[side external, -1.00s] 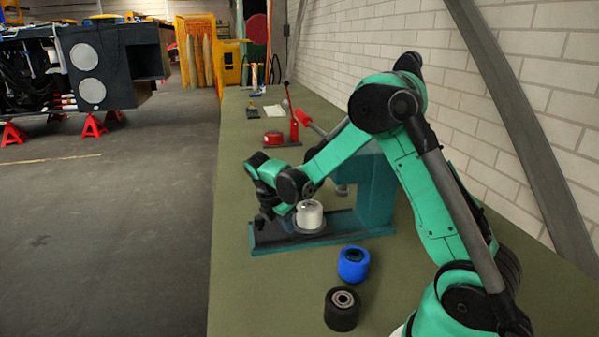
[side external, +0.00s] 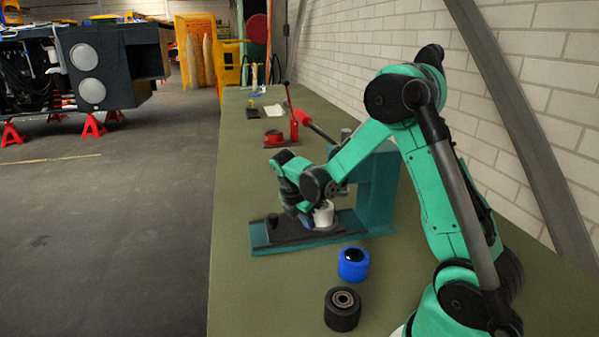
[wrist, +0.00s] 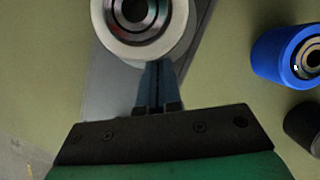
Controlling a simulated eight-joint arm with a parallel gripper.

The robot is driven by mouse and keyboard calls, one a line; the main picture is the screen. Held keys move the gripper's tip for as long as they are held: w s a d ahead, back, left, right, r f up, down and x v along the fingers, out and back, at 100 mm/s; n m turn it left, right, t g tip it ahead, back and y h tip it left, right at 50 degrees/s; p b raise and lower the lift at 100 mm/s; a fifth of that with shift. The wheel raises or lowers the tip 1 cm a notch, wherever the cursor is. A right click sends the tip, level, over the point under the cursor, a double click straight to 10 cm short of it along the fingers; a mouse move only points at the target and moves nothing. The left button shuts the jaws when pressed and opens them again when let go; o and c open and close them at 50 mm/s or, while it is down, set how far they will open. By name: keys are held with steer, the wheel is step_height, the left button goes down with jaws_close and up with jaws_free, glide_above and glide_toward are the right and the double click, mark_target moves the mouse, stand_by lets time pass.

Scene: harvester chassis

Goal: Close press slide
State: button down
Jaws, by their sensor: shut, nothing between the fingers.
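The teal press (side external: 376,190) stands on the bench with a long flat base reaching left and a red-tipped lever. A white roller with a metal centre (side external: 324,213) stands on the slide (side external: 330,227) over that base, left of the press body; it also shows at the top of the wrist view (wrist: 103,33). My gripper (side external: 312,238) is low at the roller's left side. In the wrist view its closed fingers (wrist: 158,72) hold nothing and reach the roller's near rim; I cannot tell if they touch it.
A blue roller (side external: 353,264) and a black roller (side external: 342,309) stand on the bench in front of the press. A red lever tool (side external: 284,137) stands further back. The bench left of the base is clear; a brick wall is at right.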

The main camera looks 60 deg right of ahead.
mark_target(273, 215)
steer(key=a, duration=0.3)
steer(key=w+a, duration=0.1)
steer(key=shift+w+a+r, duration=0.1)
steer(key=shift+a+r, duration=0.1)
steer(key=shift+r, duration=0.05)
steer(key=v, duration=0.8)
steer(key=c, duration=1.5)
jaws_free()
steer(key=shift+r, duration=0.45)
steer(key=o, duration=0.4)
steer(key=shift+w+r, duration=0.1)
steer(key=o, duration=0.5)
steer(key=w+d+m+y, duration=0.1)
steer(key=w+d+f+m+y, duration=0.1)
steer(key=w, duration=0.1)
steer(key=w+d+f+m+t+y, duration=0.1)
steer(key=d+y, duration=0.1)
steer(key=shift+w+f, duration=0.15)
steer(key=shift+w, duration=0.15)
steer(key=shift+o, duration=0.2)
step_height(273, 215, down, 4)
steer(key=shift+w+d+f, duration=0.1)
steer(key=shift+f, duration=0.65)
steer(key=shift+c, duration=0.2)
